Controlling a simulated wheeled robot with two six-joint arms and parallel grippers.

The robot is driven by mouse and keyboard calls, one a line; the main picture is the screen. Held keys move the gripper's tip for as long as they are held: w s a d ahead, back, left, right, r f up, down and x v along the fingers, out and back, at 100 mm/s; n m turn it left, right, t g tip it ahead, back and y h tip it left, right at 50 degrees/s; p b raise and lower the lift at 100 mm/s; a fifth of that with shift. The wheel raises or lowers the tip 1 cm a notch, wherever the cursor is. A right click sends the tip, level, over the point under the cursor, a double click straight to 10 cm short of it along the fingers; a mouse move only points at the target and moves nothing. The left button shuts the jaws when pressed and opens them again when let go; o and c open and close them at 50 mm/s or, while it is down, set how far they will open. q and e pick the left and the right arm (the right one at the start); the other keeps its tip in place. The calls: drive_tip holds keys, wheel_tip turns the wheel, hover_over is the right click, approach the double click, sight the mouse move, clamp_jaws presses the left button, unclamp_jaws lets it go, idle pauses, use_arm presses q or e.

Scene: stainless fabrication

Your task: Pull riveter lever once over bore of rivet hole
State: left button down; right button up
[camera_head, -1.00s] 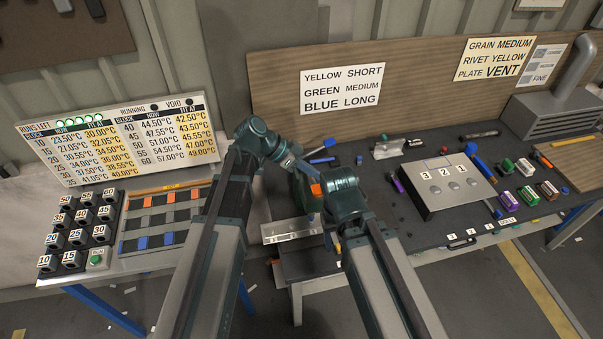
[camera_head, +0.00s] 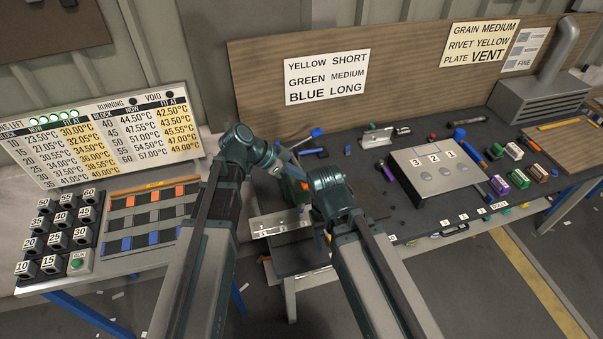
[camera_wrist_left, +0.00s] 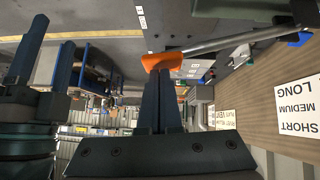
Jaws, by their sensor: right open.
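The riveter shows in the head view as a green body (camera_head: 289,190), partly hidden behind my arms. Its lever appears in the left wrist view as a grey rod (camera_wrist_left: 225,42) with an orange end (camera_wrist_left: 162,62). My left gripper (camera_wrist_left: 160,78) has its fingers together, with the orange end right at the fingertips; I cannot tell if they touch. My right gripper (camera_wrist_left: 53,30) is open and empty, its two fingers apart at the left of the left wrist view. A metal strip with holes (camera_head: 280,224) lies below the riveter. The rivet hole under the riveter is hidden.
A grey box numbered 1 to 3 (camera_head: 436,171) and several coloured blocks stand on the dark bench at right. A rack with orange and blue pieces (camera_head: 150,249) and numbered blocks (camera_head: 55,240) are on the left. A board (camera_head: 420,75) stands behind the bench.

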use_arm(q)
wheel_tip(320, 180, down, 6)
drive_tip(key=s+b, duration=0.2)
drive_tip(key=b, duration=0.2)
drive_tip(key=shift+s+d+b, duration=0.2)
drive_tip(key=shift+s+b, duration=0.1)
drive_tip(key=shift+b, duration=0.1)
use_arm(e)
drive_tip(key=shift+s+f, duration=0.15)
drive_tip(key=shift+f, duration=2.75)
